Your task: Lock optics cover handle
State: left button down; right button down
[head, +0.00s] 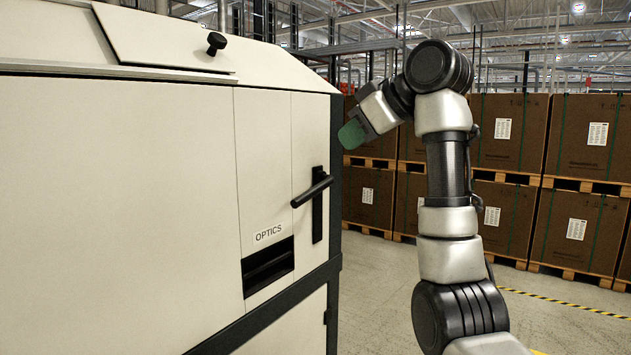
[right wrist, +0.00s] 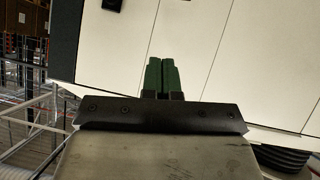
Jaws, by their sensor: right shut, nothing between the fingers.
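The optics cover is a cream panel (head: 265,180) on the machine's side, labelled OPTICS. Its black handle (head: 312,191) sits on a dark upright plate at the panel's right part, with the lever tilted, its left end lower. My right gripper (head: 352,134) is above and to the right of the handle, apart from it, with green fingers. In the right wrist view the green fingers (right wrist: 162,75) are together and empty, in front of the cream machine surface. My left gripper is not in view.
A dark slot (head: 267,266) is below the OPTICS label. A lid with a black knob (head: 216,43) is on the machine's top. Stacked brown boxes (head: 510,135) on pallets stand behind my right arm. The floor (head: 380,270) right of the machine is clear.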

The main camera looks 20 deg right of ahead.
jog(key=s+d+f+p+x, duration=0.1)
jog(key=p+x, duration=0.5)
jog(key=x, duration=0.6)
jog(key=shift+w+f, duration=0.2)
jog(key=shift+f, duration=0.6)
jog(key=shift+s, duration=0.1)
